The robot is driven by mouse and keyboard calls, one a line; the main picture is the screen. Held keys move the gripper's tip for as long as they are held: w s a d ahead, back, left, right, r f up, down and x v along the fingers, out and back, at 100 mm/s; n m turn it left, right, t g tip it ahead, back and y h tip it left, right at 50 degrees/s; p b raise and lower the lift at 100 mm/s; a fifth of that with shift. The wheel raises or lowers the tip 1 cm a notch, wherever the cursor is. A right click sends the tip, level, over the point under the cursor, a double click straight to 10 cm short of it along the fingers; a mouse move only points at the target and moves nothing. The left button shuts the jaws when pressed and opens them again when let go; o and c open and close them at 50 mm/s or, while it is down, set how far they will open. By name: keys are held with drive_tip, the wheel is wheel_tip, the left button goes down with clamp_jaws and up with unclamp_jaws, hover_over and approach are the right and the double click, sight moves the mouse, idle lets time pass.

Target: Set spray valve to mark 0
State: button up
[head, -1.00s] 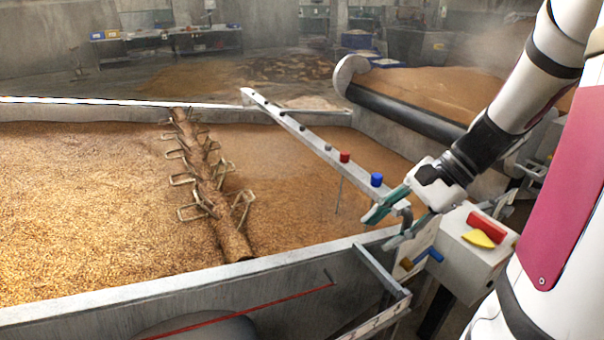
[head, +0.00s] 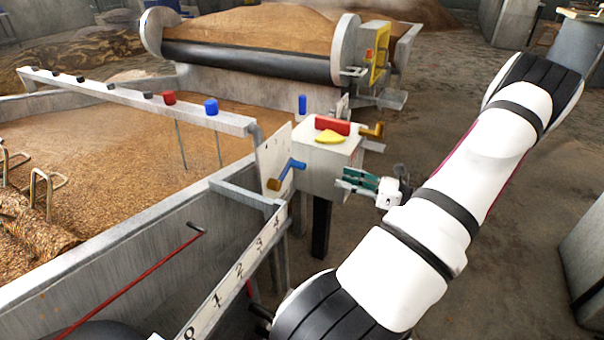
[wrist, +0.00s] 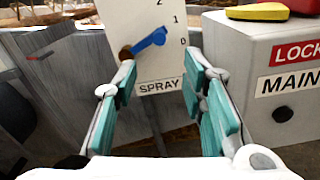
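The spray valve is a blue lever (head: 293,168) on a brass hub, mounted on a white plate (head: 272,150) at the trough's corner. In the wrist view the blue lever (wrist: 148,43) slants up to the right from the brass hub (wrist: 125,53). It points roughly between marks 0 and 1; the exact reading is hard to tell. The SPRAY label (wrist: 159,87) sits below it. My gripper (head: 350,182) is beside the white box, apart from the lever. In the wrist view my gripper (wrist: 165,92) is open and empty, its teal pads wide apart.
The white box (head: 325,170) has a red block (head: 332,126) and yellow handle (head: 330,137) on top, and stands right of the valve plate. A rail (head: 130,95) with blue and red knobs crosses the grain trough. A numbered strip (head: 240,270) lies along the trough's near side.

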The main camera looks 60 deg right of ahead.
sight(305, 167)
drive_tip(key=w+b, duration=0.1)
drive_tip(key=w, duration=0.3)
drive_tip(key=w+b, duration=0.1)
drive_tip(key=w, duration=0.4)
drive_tip(key=w+a+b, duration=0.1)
drive_tip(key=w+b, duration=0.1)
drive_tip(key=w, duration=0.2)
drive_tip(key=shift+w, duration=0.3)
drive_tip(key=shift+c, duration=0.6)
